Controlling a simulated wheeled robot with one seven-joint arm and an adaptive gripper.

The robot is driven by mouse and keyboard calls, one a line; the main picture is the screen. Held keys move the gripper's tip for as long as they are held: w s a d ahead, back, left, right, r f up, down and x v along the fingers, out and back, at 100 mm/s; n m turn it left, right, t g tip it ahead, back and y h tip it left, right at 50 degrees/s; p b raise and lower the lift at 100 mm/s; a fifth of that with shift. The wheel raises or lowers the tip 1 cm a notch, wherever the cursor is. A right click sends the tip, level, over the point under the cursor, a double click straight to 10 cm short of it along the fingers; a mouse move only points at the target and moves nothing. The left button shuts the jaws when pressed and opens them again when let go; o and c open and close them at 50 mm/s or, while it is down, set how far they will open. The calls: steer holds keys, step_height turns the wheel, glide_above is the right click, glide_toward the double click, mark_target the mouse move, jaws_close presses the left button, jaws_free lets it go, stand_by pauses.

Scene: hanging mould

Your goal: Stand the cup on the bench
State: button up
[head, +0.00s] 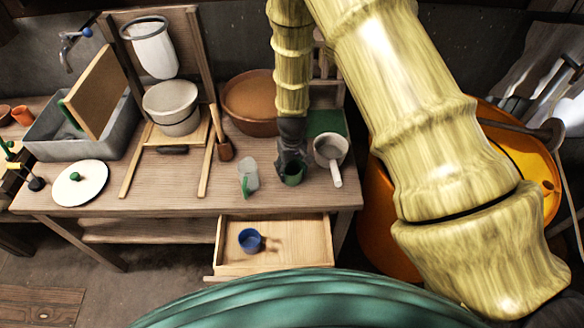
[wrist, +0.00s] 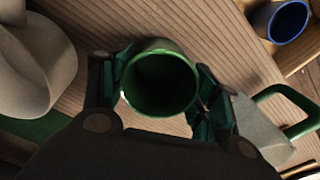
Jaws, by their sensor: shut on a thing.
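A green cup (head: 292,175) is upright at the front right of the bench (head: 160,185), its open mouth facing the camera in the wrist view (wrist: 162,84). My gripper (head: 291,167) reaches down from above and is shut on the cup, with a dark finger on either side of it, as the wrist view (wrist: 163,92) also shows. The cup's base is hidden, so I cannot tell whether it touches the bench top. A blue cup (head: 250,240) is in the open drawer (head: 290,263) below.
A grey-white jug with a green handle (head: 248,178) stands just left of the green cup. A pale saucepan (head: 331,150) is close on the right by a green mat (head: 325,122). A brown bowl (head: 250,105) is behind. Bare bench lies front left of the jug.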

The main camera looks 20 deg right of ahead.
steer(key=shift+f, duration=0.15)
steer(key=o, duration=1.1)
steer(key=shift+r+b, duration=2.35)
steer(key=shift+r, duration=3.8)
